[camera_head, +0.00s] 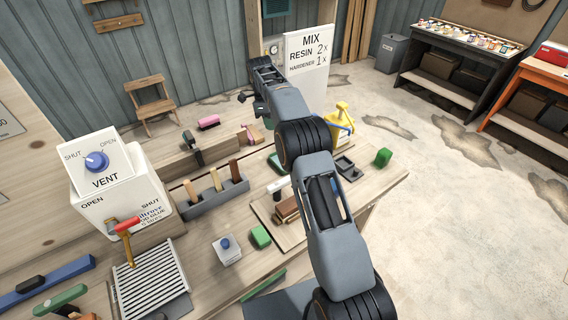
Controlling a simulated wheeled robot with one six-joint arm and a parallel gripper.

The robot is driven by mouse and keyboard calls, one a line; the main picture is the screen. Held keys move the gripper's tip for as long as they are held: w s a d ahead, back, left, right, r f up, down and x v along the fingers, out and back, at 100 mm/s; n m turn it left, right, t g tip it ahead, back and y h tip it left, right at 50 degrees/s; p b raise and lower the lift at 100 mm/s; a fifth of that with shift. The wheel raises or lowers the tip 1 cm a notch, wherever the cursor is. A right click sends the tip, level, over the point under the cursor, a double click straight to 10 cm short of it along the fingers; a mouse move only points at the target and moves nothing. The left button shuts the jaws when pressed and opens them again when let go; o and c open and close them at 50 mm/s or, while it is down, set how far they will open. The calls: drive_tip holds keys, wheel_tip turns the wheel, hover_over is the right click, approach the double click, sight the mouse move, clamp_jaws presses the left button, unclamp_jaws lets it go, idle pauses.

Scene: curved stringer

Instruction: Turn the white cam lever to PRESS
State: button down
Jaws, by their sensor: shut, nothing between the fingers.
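I cannot make out a lever marked PRESS in the head view. A small white piece (279,184) shows just left of my arm on the bench, but I cannot tell whether it is the cam lever. My arm runs up the middle of the picture and hides part of the bench. My gripper (245,97) is small and dark at the far end of the arm, left of the MIX sign and above the bench. It is shut and empty, apart from the things on the bench.
Open floor (450,220) lies to the right.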

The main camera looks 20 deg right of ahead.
wheel_tip(320, 180, down, 8)
drive_tip(key=w+m+g+p, duration=0.1)
drive_tip(key=m, duration=0.6)
drive_tip(key=shift+w+d+g+p, duration=0.2)
drive_tip(key=shift+d+g+p, duration=0.1)
drive_tip(key=shift+g, duration=0.1)
